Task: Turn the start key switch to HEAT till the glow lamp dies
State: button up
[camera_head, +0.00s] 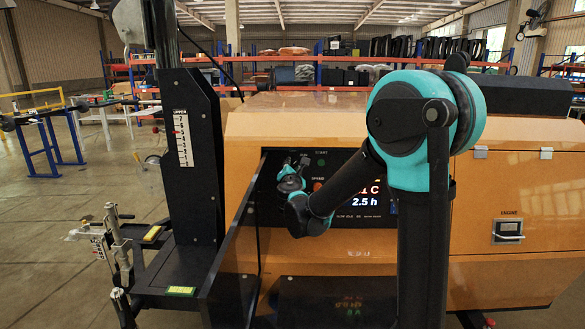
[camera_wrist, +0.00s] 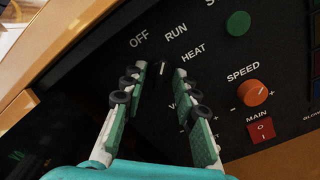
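The start key switch (camera_wrist: 161,72) is a dark knob with a white mark on the black control panel (camera_wrist: 240,60), in the wrist view. OFF, RUN and HEAT labels arc above it. The mark points upward, roughly toward RUN; its exact setting is hard to read. My gripper (camera_wrist: 160,69) has its two fingers spread, one on each side of the switch. Whether the pads touch it I cannot tell. In the head view my gripper (camera_head: 291,172) is at the panel's upper left and hides the switch. The glow lamp cannot be made out; a cut-off label shows at the wrist view's right edge.
Right of the switch are a green button (camera_wrist: 238,23), an orange SPEED knob (camera_wrist: 256,92) and a red MAIN switch (camera_wrist: 261,130). A lit display (camera_head: 368,197) is partly behind my arm. An open panel door (camera_head: 235,255) and black mast (camera_head: 190,150) stand left.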

grip_shut()
dwell(0.5)
jog(key=m, duration=0.4)
jog(key=shift+m, duration=0.3)
jog(key=m, duration=0.4)
jog(key=shift+m, duration=0.3)
grip_release()
dwell(0.3)
